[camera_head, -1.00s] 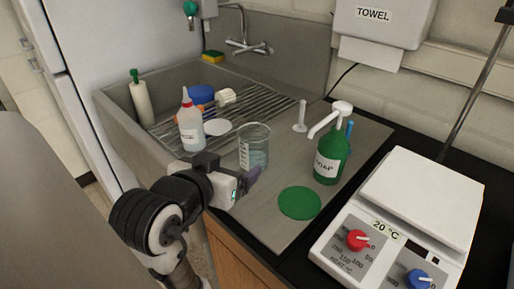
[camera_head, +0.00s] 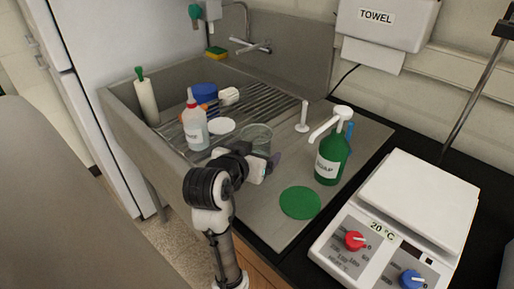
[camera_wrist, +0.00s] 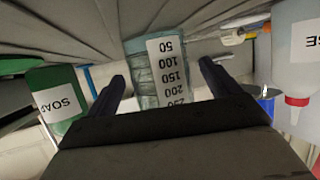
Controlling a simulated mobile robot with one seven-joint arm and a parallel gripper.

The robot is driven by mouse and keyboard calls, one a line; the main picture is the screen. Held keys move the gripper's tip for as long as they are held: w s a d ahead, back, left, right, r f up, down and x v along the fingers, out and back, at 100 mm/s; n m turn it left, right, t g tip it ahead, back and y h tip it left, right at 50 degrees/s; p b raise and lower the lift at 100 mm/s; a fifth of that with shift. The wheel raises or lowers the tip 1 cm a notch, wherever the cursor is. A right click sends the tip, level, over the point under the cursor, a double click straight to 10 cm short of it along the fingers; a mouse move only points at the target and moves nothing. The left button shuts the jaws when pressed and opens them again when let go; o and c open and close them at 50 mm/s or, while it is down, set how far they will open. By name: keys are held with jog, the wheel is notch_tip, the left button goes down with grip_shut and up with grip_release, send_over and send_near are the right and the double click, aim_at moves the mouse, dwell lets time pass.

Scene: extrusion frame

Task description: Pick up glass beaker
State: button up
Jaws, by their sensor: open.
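The glass beaker (camera_head: 257,136) stands on the grey drainboard in the head view, its lower part hidden behind my gripper (camera_head: 271,163). In the wrist view the clear beaker (camera_wrist: 147,82) shows upside down, with a white scale label reading 50 to 250. My gripper (camera_wrist: 162,88) is open, one finger on each side of the beaker in that picture. The beaker's rim end is hidden behind the gripper body.
A green soap bottle (camera_head: 330,160) stands right of the beaker, and a white squeeze bottle (camera_head: 195,125) stands left. A green disc (camera_head: 300,202) lies in front. A white hotplate (camera_head: 410,220) is at the right. The sink wall (camera_head: 140,145) runs along the left.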

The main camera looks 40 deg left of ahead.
jog(key=shift+w+a+f, duration=0.1)
jog(key=shift+w+f, duration=0.05)
jog(key=shift+w, duration=0.15)
jog(key=c, duration=1.1)
jog(key=shift+r, duration=0.2)
